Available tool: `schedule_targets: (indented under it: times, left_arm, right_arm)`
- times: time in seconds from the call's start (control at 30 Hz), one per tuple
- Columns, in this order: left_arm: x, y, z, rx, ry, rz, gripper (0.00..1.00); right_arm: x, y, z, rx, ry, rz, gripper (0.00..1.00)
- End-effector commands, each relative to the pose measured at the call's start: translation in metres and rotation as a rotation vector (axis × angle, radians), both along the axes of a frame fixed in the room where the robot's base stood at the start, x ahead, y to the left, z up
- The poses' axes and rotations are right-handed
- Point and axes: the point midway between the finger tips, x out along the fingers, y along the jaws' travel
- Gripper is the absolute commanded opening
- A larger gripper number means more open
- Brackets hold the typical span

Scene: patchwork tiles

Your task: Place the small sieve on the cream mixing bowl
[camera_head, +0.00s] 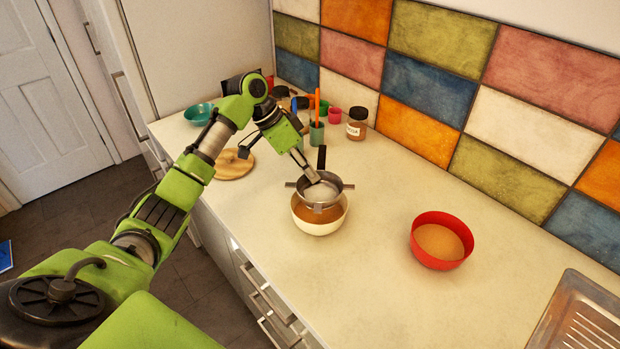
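The small sieve (331,195) is a grey metal strainer with a black handle (322,157) pointing to the back and short side lugs. It is over the cream mixing bowl (318,228), level, and looks slightly above the bowl's rim; whether it touches is hard to tell. The bowl stands on the counter with brown content inside. My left gripper (314,178) reaches down from the back left, its narrow fingertips together at the sieve's rim, apparently shut on it. The fingertips partly cover the sieve's far left side. My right gripper is not in view.
A red bowl (440,260) with tan content stands to the right on the pale counter (360,290). A cocoa jar (357,124), cups and utensils stand along the tiled wall. A round wooden board (236,165) and a teal bowl (199,113) lie left. A metal sink is at lower right.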

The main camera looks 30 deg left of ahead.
Motion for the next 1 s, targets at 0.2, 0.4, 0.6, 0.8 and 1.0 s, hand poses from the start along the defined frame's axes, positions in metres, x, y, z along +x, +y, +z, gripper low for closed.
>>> schedule_targets:
  times: [0.2, 0.4, 0.6, 0.8, 1.0]
  left_arm:
    - [-0.001, -0.001, -0.026, -0.001, 0.002, 0.000, 0.00]
    - [0.000, 0.000, -0.030, -0.001, -0.001, 0.000, 0.00]
    - [0.000, 0.000, -0.033, -0.001, 0.001, 0.000, 0.00]
    - [-0.001, 0.000, -0.040, -0.001, 0.002, 0.001, 0.00]
    - [-0.001, -0.001, -0.042, 0.000, 0.002, 0.000, 0.06]
  right_arm:
    - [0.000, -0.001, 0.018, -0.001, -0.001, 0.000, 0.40]
    - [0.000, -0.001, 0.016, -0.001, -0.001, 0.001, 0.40]
    - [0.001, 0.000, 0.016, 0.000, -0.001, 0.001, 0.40]
    - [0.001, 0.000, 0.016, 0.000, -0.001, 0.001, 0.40]
    - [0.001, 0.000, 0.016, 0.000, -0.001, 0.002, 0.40]
